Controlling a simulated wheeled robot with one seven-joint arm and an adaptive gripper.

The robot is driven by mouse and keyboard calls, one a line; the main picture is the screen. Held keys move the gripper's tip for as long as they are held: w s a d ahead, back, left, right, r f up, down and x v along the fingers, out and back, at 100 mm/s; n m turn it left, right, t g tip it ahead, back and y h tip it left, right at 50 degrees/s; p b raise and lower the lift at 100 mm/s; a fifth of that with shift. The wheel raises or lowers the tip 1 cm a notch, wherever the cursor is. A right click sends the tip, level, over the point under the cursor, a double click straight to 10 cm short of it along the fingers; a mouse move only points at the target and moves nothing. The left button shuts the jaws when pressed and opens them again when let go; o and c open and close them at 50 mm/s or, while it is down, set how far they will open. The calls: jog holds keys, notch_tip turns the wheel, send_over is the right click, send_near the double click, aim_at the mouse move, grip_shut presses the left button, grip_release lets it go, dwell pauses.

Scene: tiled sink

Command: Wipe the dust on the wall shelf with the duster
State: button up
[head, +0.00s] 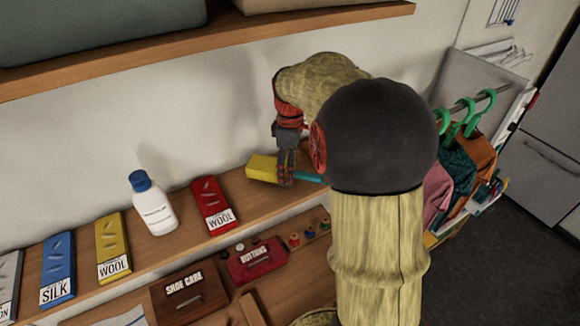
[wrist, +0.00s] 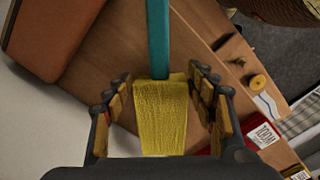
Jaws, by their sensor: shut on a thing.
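The duster has a yellow head (head: 261,168) and a teal handle (head: 309,177). My gripper (head: 286,172) is shut on the duster, with the head to its left and the handle to its right in the head view. In the wrist view the yellow head (wrist: 160,118) lies between the fingers of my gripper (wrist: 160,92), and the teal handle (wrist: 157,38) runs up from it. The duster is over the far right part of a wooden wall shelf (head: 262,201); I cannot tell whether it touches. I cannot make out dust.
A white bottle with a blue cap (head: 153,203) and a red wool box (head: 212,206) stand left of my gripper. Yellow (head: 113,247) and blue (head: 58,268) boxes stand farther left. An upper shelf (head: 200,45) runs above. Hangers with clothes (head: 470,165) are at right.

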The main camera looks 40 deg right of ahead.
jog(key=shift+f+b, duration=0.55)
jog(key=shift+f, duration=0.5)
dwell(0.7)
jog(key=shift+s, duration=0.1)
